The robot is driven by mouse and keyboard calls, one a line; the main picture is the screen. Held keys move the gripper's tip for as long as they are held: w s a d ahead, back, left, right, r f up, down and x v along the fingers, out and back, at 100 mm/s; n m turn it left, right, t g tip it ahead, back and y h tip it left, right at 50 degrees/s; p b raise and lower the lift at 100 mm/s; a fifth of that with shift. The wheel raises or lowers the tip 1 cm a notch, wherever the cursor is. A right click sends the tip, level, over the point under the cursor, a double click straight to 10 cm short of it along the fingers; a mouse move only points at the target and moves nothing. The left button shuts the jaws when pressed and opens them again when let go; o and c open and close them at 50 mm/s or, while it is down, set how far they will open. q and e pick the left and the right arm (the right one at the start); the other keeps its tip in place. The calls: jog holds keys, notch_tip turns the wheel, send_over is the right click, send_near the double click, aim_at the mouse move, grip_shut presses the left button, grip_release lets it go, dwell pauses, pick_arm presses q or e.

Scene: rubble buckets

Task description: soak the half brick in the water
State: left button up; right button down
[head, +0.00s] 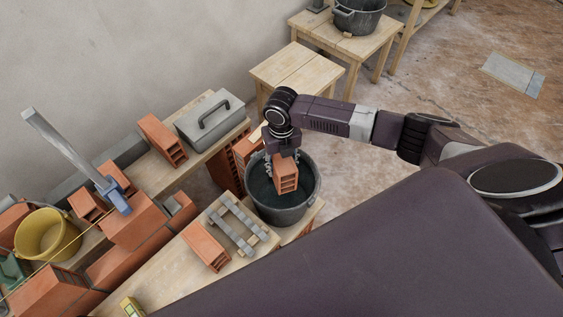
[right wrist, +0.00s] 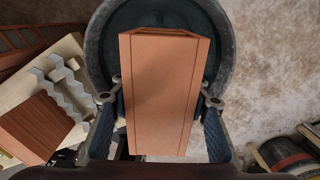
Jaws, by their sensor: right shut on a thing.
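The half brick (head: 286,178) is orange and hollow, with open cells on one end. My right gripper (head: 282,158) is shut on it, coming down from above. A dark grey bucket (head: 283,215) stands beneath, with dark water (head: 262,190) inside. The brick is over the bucket's opening, inside the rim as seen; I cannot tell whether its lower end touches the water. In the right wrist view the brick (right wrist: 160,95) fills the space between the fingers, and the bucket rim (right wrist: 103,50) shows behind it. My left gripper is not in view.
Behind are a grey toolbox (head: 210,118), stacked bricks (head: 135,222) and a yellow bucket (head: 45,236). A wooden stool (head: 296,68) stands beyond the arm.

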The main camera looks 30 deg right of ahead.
notch_tip(320, 180, down, 8)
jog(key=b, duration=0.5)
jog(key=shift+f, duration=0.2)
dwell(1.0)
notch_tip(320, 180, up, 11)
jog(key=p, duration=1)
jog(key=shift+r, duration=0.15)
dwell(0.6)
notch_tip(320, 180, up, 4)
jog(key=p, duration=0.4)
dwell(0.5)
